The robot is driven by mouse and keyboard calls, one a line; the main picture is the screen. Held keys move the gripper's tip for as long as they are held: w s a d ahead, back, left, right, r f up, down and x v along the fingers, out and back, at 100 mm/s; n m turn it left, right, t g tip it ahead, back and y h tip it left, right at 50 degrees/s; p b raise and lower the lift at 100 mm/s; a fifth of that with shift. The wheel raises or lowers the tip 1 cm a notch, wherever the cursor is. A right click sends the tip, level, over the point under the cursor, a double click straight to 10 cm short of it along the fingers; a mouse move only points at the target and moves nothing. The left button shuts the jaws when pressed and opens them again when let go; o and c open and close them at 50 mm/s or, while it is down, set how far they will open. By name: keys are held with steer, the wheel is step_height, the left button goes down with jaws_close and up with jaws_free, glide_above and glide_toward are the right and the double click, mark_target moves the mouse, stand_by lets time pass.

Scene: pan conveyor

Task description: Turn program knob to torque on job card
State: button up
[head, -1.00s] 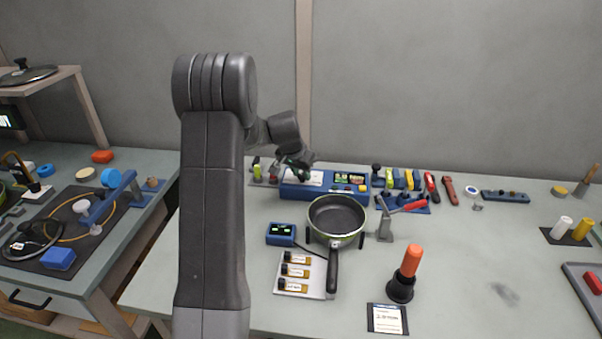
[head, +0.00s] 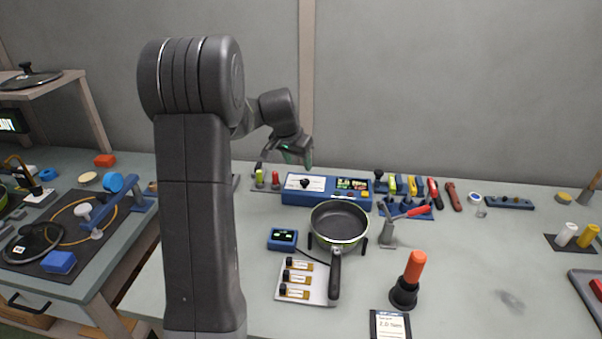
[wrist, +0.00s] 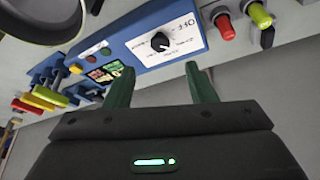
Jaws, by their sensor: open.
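The blue control box (head: 330,197) stands at the back of the table. On its white dial panel sits a black round program knob (head: 305,183), also seen in the wrist view (wrist: 160,41) with a pale pointer mark and small labels around it. The labels are too blurred to read surely. My gripper (head: 297,160) is above and behind the panel, open and empty. In the wrist view its green fingers (wrist: 156,72) are apart from the knob, which shows beyond the gap between them. The job card (head: 391,325) lies at the front edge; its text looks like "2.0 Nm".
A small lit display (head: 352,184) and buttons are on the box's right. Green and red capped items (head: 268,178) stand to its left. A pan (head: 340,222) sits in front on a stand, near a small blue meter (head: 283,239). Tools stand to the right.

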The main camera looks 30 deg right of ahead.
mark_target(304, 180)
steer(key=v, duration=0.5)
steer(key=shift+f, duration=0.1)
steer(key=p+x, duration=0.1)
steer(key=x, duration=1.2)
steer(key=shift+w+d+f, duration=0.1)
steer(key=shift+d+f, duration=0.1)
steer(key=shift+f, duration=0.1)
